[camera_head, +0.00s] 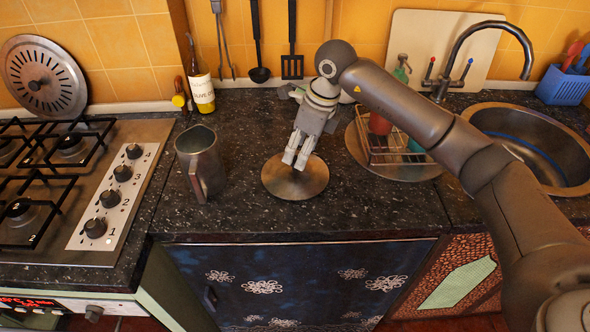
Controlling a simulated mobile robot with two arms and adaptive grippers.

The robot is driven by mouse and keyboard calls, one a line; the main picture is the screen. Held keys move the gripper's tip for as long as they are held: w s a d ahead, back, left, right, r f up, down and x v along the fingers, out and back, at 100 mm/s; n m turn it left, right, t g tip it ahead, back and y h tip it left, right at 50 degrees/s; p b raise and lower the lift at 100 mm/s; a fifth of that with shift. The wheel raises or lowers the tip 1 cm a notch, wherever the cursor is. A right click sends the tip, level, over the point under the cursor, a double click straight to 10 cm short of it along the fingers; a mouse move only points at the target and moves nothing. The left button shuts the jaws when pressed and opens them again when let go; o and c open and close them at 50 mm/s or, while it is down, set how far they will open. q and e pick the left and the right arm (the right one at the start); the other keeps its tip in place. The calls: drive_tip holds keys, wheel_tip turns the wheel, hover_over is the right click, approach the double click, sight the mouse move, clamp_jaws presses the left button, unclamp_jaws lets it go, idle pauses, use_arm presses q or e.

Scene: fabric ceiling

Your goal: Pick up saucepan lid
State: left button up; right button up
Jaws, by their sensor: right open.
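The saucepan lid (312,183), a round, flat metal disc, lies on the dark speckled countertop near the middle of the view. My right gripper (295,161) points down directly over it, with the fingertips at the middle of the lid. The jaws are open with a narrow gap. The fingers cover the lid's centre, so I cannot see its knob or tell whether the fingers touch it. My left gripper is not in view.
A metal jug (199,165) stands left of the lid. A dish rack (380,157) on a round tray and a sink (532,150) are to the right. A gas stove (120,215) is at the left, with a slotted metal disc (45,80) leaning behind it. An oil bottle (202,92) stands at the back.

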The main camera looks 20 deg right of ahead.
sight(295, 159)
drive_tip(key=p+x, duration=0.1)
drive_tip(key=x, duration=0.2)
drive_tip(key=shift+s+a+f, duration=0.1)
drive_tip(key=shift+a+f, duration=0.1)
drive_tip(key=shift+a, duration=0.1)
drive_tip(key=shift+f, duration=0.25)
drive_tip(key=c, duration=1)
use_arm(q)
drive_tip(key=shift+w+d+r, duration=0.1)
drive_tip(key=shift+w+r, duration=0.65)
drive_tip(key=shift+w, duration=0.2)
use_arm(e)
drive_tip(key=shift+c, duration=0.6)
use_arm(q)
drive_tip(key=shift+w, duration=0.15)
use_arm(e)
drive_tip(key=shift+r, duration=0.1)
